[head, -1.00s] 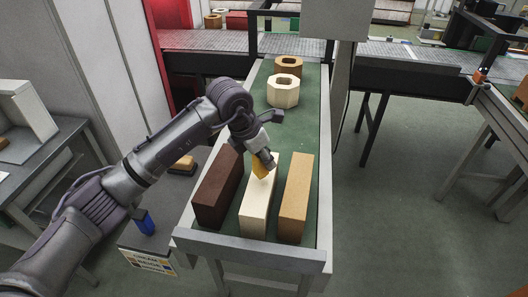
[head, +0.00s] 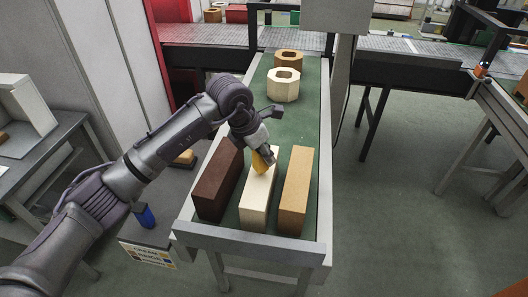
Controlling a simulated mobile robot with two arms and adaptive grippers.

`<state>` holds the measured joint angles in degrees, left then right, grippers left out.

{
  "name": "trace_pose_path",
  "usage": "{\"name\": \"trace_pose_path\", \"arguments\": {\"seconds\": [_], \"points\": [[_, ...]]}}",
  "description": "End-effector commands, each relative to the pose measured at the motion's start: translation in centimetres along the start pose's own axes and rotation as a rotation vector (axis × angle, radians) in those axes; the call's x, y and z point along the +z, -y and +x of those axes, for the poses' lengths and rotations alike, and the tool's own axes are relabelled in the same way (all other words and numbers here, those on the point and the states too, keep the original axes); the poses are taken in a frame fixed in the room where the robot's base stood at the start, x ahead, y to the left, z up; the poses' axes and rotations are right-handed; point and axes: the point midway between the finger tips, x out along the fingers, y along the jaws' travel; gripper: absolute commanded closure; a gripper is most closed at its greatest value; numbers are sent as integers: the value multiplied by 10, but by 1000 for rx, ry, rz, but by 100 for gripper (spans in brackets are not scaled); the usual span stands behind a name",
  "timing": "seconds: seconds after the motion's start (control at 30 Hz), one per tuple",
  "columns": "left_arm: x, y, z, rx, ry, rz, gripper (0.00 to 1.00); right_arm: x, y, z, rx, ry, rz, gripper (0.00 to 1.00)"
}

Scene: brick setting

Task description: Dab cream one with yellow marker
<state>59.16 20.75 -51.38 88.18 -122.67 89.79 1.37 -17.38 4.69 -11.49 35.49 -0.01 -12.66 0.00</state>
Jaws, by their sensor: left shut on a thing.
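Three long bricks lie side by side at the near end of the green belt in the head view. The cream brick (head: 257,204) is in the middle, the dark brown brick (head: 216,184) on its left and the tan brick (head: 295,194) on its right. My left gripper (head: 265,160) is shut on the yellow marker (head: 260,164). The marker points down over the far part of the cream brick's top. I cannot tell whether its tip touches the brick. My right gripper is not in view.
A cream hollow block (head: 283,89) and a brown hollow block (head: 288,60) stand farther up the green belt (head: 297,122). A blue marker (head: 145,216) stands left of the belt, above a sign (head: 147,254). The floor at right is clear.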

Motion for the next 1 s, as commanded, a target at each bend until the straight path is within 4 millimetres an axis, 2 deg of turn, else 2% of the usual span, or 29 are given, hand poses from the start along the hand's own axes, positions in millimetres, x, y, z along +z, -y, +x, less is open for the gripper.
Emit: {"name": "trace_pose_path", "arguments": {"seconds": [1.0], "points": [[-3,0,7,0,1,0,87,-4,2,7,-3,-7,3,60]]}}
